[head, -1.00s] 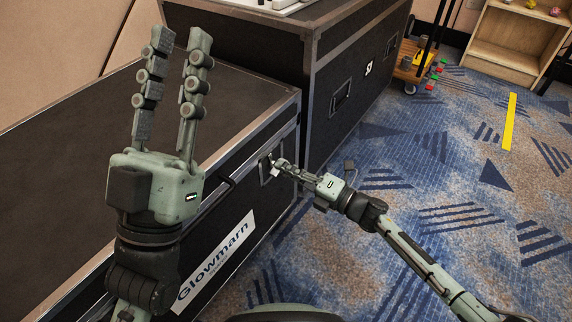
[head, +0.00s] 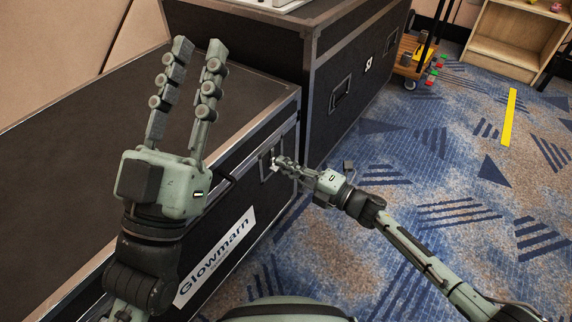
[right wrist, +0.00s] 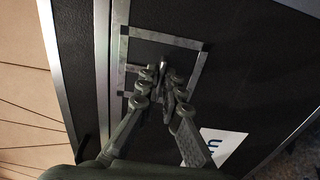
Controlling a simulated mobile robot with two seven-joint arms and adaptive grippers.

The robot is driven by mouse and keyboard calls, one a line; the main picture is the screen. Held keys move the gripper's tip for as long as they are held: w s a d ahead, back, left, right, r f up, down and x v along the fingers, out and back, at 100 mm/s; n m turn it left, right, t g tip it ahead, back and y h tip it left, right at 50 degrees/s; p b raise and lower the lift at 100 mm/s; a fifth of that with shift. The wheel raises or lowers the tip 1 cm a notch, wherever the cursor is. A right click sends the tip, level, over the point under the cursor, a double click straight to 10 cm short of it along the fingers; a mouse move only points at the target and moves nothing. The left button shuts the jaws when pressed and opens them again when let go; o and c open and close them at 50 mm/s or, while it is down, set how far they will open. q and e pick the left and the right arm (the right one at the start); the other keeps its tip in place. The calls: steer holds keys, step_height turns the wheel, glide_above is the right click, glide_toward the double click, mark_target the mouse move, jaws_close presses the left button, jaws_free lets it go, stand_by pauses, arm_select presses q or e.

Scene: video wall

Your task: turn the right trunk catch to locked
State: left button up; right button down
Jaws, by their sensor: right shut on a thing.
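The black trunk (head: 90,120) with metal edges fills the left of the head view. Its right catch (head: 265,168) sits on the front face near the far end. In the right wrist view the catch plate (right wrist: 190,43) is a metal-framed recess, with a small light tab (right wrist: 164,66) at the fingertips. My right gripper (head: 277,163) is at the catch, its fingers shut on the catch's turning part, which they mostly hide. It also shows in the right wrist view (right wrist: 161,88). My left gripper (head: 200,50) is open and empty, raised above the trunk lid.
A second, taller black case (head: 330,60) stands just beyond the trunk. A white label (head: 215,258) is on the trunk's front. A wooden cart (head: 412,55) and a shelf (head: 505,40) stand at the back. The patterned carpet (head: 440,190) is mostly clear.

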steer(key=c, duration=1.7)
jaws_free()
steer(key=shift+w+a+r, duration=0.2)
steer(key=shift+w+a, duration=0.1)
steer(key=shift+s+d+f, duration=0.15)
steer(key=shift+d, duration=0.05)
steer(key=v, duration=1.2)
